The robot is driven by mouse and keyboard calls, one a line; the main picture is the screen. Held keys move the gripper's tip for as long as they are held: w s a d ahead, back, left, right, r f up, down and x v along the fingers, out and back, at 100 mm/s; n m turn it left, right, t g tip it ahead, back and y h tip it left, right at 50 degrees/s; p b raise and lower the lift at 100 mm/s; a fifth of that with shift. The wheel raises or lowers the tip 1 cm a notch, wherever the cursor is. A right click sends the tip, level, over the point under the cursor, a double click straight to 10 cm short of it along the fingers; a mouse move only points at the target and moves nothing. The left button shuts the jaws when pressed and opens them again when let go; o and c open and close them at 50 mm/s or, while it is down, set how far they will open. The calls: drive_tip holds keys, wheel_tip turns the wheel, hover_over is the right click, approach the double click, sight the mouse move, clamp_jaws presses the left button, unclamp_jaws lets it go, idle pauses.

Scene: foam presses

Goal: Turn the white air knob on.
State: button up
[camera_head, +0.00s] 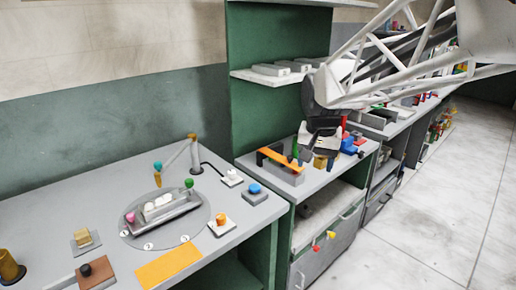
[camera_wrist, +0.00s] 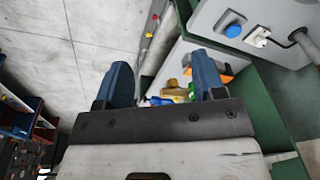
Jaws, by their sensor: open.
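The white air knob (camera_head: 231,176) sits on a small pale plate at the right part of the grey table, near its back edge. In the wrist view the white knob (camera_wrist: 261,36) shows at the upper right, beside the blue knob (camera_wrist: 233,27). My gripper (camera_head: 318,142) hangs over the neighbouring bench, to the right of the knob and well apart from it. In the wrist view its two blue fingers (camera_wrist: 164,78) are spread, with nothing held between them.
The blue knob (camera_head: 254,189) and an orange knob (camera_head: 221,221) stand close to the white one. A round plate (camera_head: 150,240) carries a grey fixture with coloured balls. An orange bar (camera_head: 279,160) and several coloured parts lie on the bench under my gripper. Shelves (camera_head: 270,77) stand behind.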

drive_tip(key=w+a+f, duration=0.2)
drive_tip(key=w+a, duration=0.3)
drive_tip(key=w, duration=0.5)
drive_tip(key=m+g, duration=0.2)
drive_tip(key=m, duration=0.2)
hover_over(232, 171)
drive_tip(key=f, duration=1.7)
drive_tip(key=shift+s+d+f, duration=0.2)
drive_tip(key=shift+s+f, duration=0.15)
drive_tip(key=shift+w+a+f, duration=0.15)
drive_tip(key=shift+a+f, duration=0.05)
drive_tip(key=shift+f, duration=0.15)
drive_tip(key=shift+f, duration=3.75)
drive_tip(key=c, duration=0.9)
